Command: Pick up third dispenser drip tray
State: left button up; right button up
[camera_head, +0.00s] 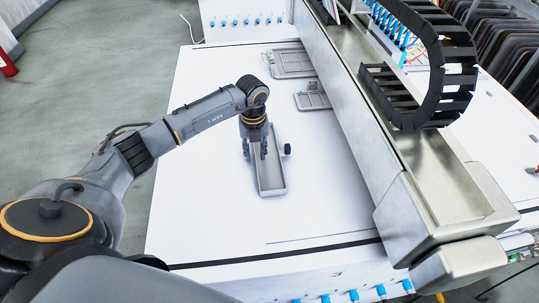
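A long, narrow grey metal tray (271,182) lies on the white machine bed, its near end toward me. My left gripper (255,156) points down over its far part. Its two fingers are apart, one near the tray's left wall and the other over the tray. I cannot tell whether they touch it. The gripper partly hides the tray's far end. Two more grey metal trays lie farther back: a small one (313,101) and a larger one with dividers (292,64). My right gripper is not in view.
A heavy metal gantry beam (345,95) with a black cable chain (437,70) runs along the right. A black knob (287,149) stands close to the tray's right side. The white bed (205,205) is clear to the left and in front.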

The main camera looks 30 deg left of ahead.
pick_arm(q)
grip_shut()
jog(key=shift+r, duration=0.2)
